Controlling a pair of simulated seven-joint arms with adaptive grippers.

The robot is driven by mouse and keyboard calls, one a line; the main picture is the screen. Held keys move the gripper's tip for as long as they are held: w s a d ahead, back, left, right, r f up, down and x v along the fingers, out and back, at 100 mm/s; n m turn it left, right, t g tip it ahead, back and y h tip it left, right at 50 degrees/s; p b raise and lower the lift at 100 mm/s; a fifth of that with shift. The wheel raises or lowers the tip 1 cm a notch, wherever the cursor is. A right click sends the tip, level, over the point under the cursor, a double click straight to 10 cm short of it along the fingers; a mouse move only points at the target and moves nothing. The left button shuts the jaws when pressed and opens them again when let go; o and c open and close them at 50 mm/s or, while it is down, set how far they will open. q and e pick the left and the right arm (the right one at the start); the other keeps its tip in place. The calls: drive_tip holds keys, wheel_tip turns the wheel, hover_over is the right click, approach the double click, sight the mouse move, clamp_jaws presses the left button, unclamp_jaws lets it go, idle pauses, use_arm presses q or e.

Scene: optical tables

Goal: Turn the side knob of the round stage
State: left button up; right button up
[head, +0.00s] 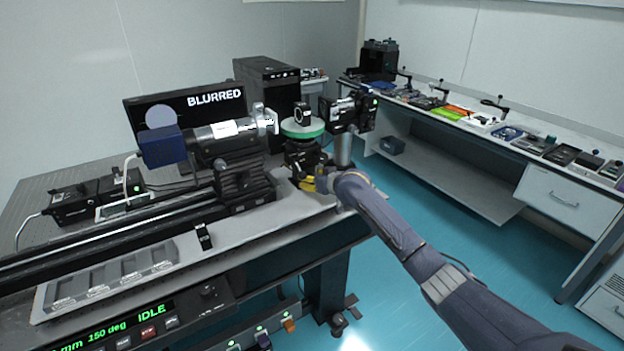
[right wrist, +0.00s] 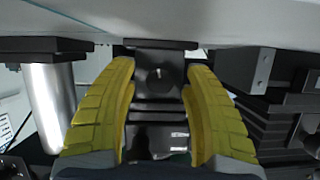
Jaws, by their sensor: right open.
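The round stage (head: 302,128) has a pale top with a green rim and sits on a dark stepped mount at the end of the optical rail. A small black ring-shaped holder (head: 302,113) stands on it. My right gripper (head: 308,184), with yellow fingers, is low at the front of the mount. In the right wrist view the gripper (right wrist: 160,68) is open, with one finger on each side of a dark stepped block (right wrist: 157,112). Whether either finger touches it I cannot tell. I cannot make out the side knob for certain. My left gripper is not in view.
A lens tube with a blue camera (head: 160,147) lies along the rail left of the stage. A black camera (head: 348,114) on a silver post (head: 343,150) stands close right of it. A monitor (head: 190,110) reads BLURRED; the front panel (head: 120,325) reads IDLE.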

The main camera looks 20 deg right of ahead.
drive_tip(key=shift+c, duration=0.4)
clamp_jaws()
